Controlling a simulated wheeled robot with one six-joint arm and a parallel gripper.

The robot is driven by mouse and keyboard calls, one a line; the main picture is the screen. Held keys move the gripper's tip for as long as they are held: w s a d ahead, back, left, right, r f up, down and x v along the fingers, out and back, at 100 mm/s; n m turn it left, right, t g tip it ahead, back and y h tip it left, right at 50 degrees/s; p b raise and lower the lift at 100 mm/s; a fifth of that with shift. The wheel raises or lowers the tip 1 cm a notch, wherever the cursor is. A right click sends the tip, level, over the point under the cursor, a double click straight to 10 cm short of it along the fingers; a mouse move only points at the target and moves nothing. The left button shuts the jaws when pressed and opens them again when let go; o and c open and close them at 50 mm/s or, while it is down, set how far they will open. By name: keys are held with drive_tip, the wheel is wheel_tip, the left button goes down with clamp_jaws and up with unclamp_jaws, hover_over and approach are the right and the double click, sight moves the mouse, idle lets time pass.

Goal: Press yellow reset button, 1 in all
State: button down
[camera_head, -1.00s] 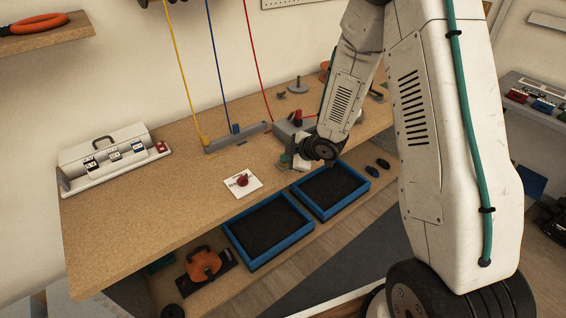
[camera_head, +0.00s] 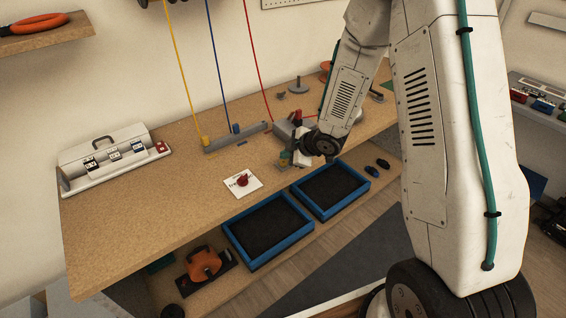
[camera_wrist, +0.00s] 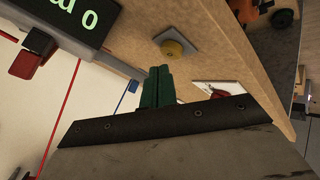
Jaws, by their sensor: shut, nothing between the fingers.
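The yellow reset button (camera_wrist: 172,48) is a round knob on a square grey plate on the wooden bench. In the wrist view it is beyond the green fingertips of my gripper (camera_wrist: 158,72), with a visible gap in the picture. My gripper is shut and empty. The exact distance between fingertips and button cannot be told.
A grey box with a red part (camera_head: 297,117) and green lit digits (camera_wrist: 75,14) is close to my gripper. A red knob on a white plate (camera_head: 242,181) lies to the left. Blue trays (camera_head: 268,262) sit below the bench edge.

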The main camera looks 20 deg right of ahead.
sight(286, 164)
drive_tip(key=shift+r, duration=0.1)
drive_tip(key=shift+r, duration=2.45)
drive_tip(key=s+d+f+m+g+h, duration=0.2)
drive_tip(key=s+d+f+m+h, duration=0.15)
drive_tip(key=d, duration=0.25)
drive_tip(key=s+d+r+m+g+h, duration=0.3)
drive_tip(key=s+d+r+m+h, duration=0.15)
drive_tip(key=s+r, duration=0.3)
drive_tip(key=s+a+r+m+y, duration=0.1)
drive_tip(key=s+a+r+m, duration=0.2)
drive_tip(key=s+r, duration=0.6)
drive_tip(key=s+a+r+m+g+y, duration=0.1)
drive_tip(key=s+a+r+m, duration=0.3)
drive_tip(key=s+r, duration=0.6)
drive_tip(key=shift+s+a+g+y, duration=0.3)
drive_tip(key=shift+s+a+y, duration=0.35)
drive_tip(key=shift+s, duration=2.9)
